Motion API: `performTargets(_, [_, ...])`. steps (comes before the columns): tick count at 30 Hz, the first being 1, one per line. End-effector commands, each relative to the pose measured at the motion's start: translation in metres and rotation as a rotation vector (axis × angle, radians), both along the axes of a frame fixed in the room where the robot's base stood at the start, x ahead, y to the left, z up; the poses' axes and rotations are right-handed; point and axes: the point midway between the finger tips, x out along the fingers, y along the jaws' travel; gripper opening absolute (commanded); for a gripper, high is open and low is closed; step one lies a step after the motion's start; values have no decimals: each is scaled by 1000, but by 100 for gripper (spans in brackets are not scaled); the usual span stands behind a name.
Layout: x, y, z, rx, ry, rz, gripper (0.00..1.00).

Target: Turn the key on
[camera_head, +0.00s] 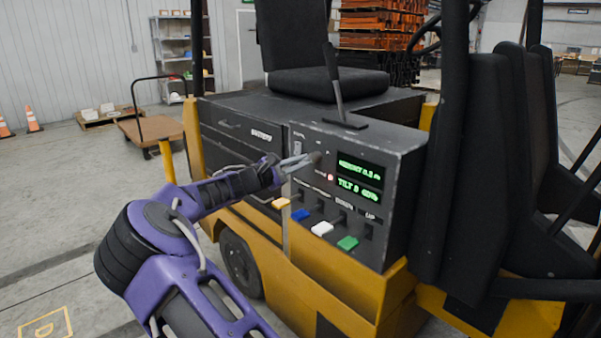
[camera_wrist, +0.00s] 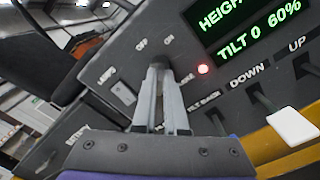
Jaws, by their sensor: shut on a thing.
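My gripper (camera_head: 306,160) reaches the dark control panel (camera_head: 304,190) of the forklift from the left. In the wrist view its two grey fingers (camera_wrist: 160,72) come together at the panel, just below the printed words OFF and ON. They are shut on the key (camera_head: 316,157), a small dark knob that also shows at the fingertips in the wrist view (camera_wrist: 159,60). The fingers hide most of the key, so I cannot tell its exact angle. A red light (camera_wrist: 203,69) beside it is lit, and the green display (camera_wrist: 245,25) above glows.
Below the key are several levers with coloured ends: orange (camera_head: 281,203), blue (camera_head: 300,215), white (camera_head: 322,229) and green (camera_head: 348,243). A rocker switch (camera_wrist: 123,92) lies left of my fingers. A tall lever (camera_head: 335,85) and the seat (camera_head: 325,80) stand above the panel.

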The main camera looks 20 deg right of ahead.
Motion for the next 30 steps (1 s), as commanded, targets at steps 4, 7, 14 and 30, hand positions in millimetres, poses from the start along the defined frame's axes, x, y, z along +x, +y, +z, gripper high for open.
performTargets(4, [0,0,-3,35,-98,1,0])
performTargets(7, [0,0,-2,54,-150,1,0])
performTargets(14, [0,0,-1,82,-226,0,0])
performTargets(30, [0,0,0,92,-254,0,0])
